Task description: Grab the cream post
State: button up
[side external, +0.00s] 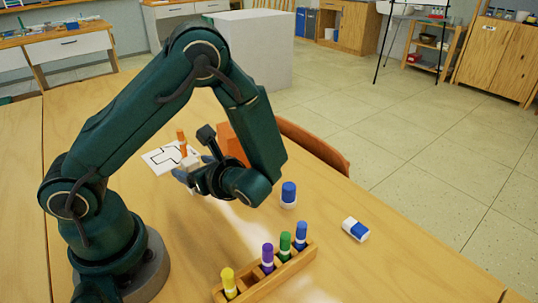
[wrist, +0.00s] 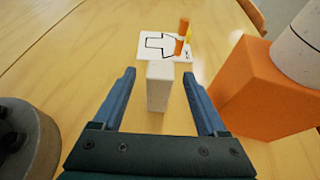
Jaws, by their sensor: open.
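The cream post (wrist: 160,88) stands upright in the middle of the wrist view, a pale, square-topped block. In the side external view its top (side external: 190,162) shows just by my fingers, with its lower part hidden. My gripper (wrist: 159,76) is open, with one blue finger on the left of the post and one on the right. Gaps show on both sides in the wrist view; I cannot tell how far down the fingers reach around it. In the side external view my gripper (side external: 187,176) is low over the table, partly hidden by my wrist.
An orange block (wrist: 262,92) bearing a white cylinder (wrist: 301,45) stands close to the right finger. Beyond the post lies a paper with a black outline (wrist: 150,43), with an orange marker (wrist: 182,36) upright.

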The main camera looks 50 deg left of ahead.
jog(key=shift+f, duration=0.95)
jog(key=shift+a+f, duration=0.15)
jog(key=shift+a, duration=0.05)
jog(key=shift+x, duration=2.35)
jog(key=c, duration=1.2)
